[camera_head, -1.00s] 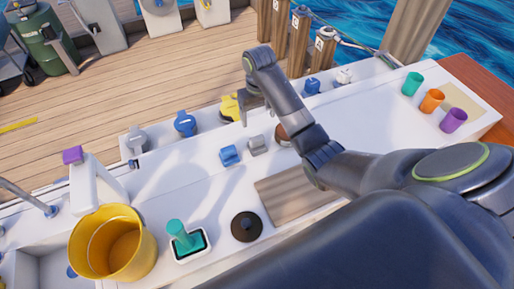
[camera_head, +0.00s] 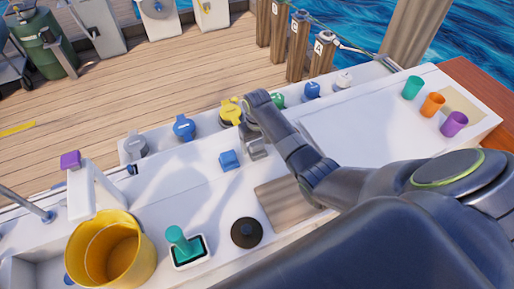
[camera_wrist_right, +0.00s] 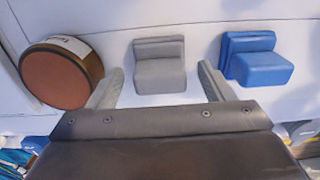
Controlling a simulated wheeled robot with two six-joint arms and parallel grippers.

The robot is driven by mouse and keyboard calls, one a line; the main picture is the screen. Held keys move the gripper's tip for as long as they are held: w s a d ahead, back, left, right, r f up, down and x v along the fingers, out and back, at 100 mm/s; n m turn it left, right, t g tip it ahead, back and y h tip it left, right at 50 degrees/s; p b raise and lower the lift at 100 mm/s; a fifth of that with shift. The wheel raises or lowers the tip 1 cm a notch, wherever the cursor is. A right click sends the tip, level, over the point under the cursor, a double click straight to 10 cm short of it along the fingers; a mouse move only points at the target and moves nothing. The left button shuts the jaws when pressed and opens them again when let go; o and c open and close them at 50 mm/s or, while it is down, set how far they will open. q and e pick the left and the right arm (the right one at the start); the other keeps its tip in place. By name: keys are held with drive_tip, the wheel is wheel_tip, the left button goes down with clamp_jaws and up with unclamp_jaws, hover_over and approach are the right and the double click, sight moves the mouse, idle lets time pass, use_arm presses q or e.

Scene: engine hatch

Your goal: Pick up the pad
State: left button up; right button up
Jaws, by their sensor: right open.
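A grey, stepped, block-like pad (camera_wrist_right: 160,66) lies on the white surface in the right wrist view. A similar blue block (camera_wrist_right: 257,58) is to its right, and it also shows in the head view (camera_head: 230,160). Which of them the task calls the pad cannot be told for certain. My right gripper (camera_wrist_right: 161,84) is open, with one finger on each side of the grey pad and apart from it. In the head view, my right gripper (camera_head: 255,148) mostly hides the grey pad. My left gripper is not in view.
A round brown-topped tin (camera_wrist_right: 62,75) stands close to the left finger in the wrist view. A yellow bucket (camera_head: 140,255), a teal-handled tool (camera_head: 180,240), a black round lid (camera_head: 246,232) and coloured cups (camera_head: 433,104) stand on the white counter. Valves line its far edge.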

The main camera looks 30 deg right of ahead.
drive_tip(key=shift+f, duration=0.45)
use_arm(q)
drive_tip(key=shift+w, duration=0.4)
use_arm(e)
drive_tip(key=shift+f, duration=0.15)
drive_tip(key=c, duration=1.1)
